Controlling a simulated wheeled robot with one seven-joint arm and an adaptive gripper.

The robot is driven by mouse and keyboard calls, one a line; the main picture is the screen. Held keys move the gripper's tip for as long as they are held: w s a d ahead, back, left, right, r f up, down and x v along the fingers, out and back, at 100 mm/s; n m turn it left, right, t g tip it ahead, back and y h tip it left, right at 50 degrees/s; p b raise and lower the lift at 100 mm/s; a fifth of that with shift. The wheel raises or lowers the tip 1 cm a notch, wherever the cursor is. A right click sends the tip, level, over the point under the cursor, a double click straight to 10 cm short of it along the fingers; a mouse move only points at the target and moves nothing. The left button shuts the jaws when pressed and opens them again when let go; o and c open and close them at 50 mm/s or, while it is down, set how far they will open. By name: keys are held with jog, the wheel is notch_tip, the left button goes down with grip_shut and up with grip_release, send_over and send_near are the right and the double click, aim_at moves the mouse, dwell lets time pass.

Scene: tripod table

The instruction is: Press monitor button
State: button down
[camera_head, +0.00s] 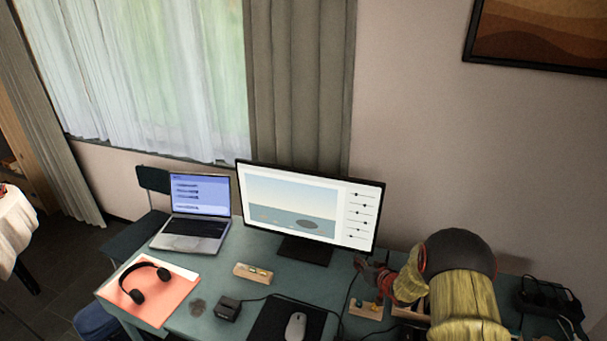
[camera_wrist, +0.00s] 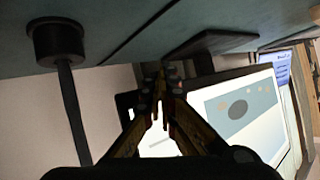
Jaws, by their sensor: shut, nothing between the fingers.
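The monitor (camera_head: 300,205) stands on the teal table with its screen lit, showing a picture and a column of sliders. In the wrist view, which is upside down, its lit screen (camera_wrist: 240,108) is at the right. My gripper (camera_head: 368,268) is just right of the monitor's lower right corner in the head view. In the wrist view the fingertips (camera_wrist: 161,78) are together and empty, in front of the monitor's edge. Whether they touch the monitor cannot be told. I cannot make out the button in either view.
A laptop (camera_head: 193,215), headphones (camera_head: 148,284) on an orange folder, a mouse (camera_head: 296,325) and a small wooden block (camera_head: 253,273) lie on the table (camera_head: 225,270). Another wooden block (camera_head: 366,308) sits below my gripper. A black post on a round base (camera_wrist: 57,42) stands near it in the wrist view.

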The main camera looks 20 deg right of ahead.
jog(key=shift+s+a+p, duration=0.15)
jog(key=shift+s+a, duration=0.4)
jog(key=shift+s, duration=0.25)
jog(key=shift+s+a+p, duration=0.15)
jog(key=shift+s+a, duration=0.45)
jog(key=shift+s, duration=0.25)
jog(key=shift+s+a+p, duration=0.15)
jog(key=shift+s+a, duration=0.4)
jog(key=shift+s, duration=0.25)
jog(key=s+a+r+g+h, duration=0.1)
jog(key=s+a+r+h, duration=0.1)
jog(key=r, duration=1)
jog(key=s+a+r+g+h, duration=0.1)
jog(key=s+a+r+g, duration=0.15)
jog(key=r, duration=0.95)
jog(key=s+a+r+g, duration=0.1)
jog(key=s+a+r, duration=0.2)
jog(key=s, duration=0.7)
jog(key=s+a+r+n+g+y, duration=0.1)
jog(key=s+a+r, duration=0.2)
jog(key=s+a, duration=0.3)
jog(key=s+a+r+n+g+y, duration=0.1)
jog(key=s+a+r, duration=0.2)
jog(key=s, duration=1.1)
jog(key=a, duration=0.2)
jog(key=shift+s+a+r, duration=0.15)
jog(key=shift+a, duration=0.2)
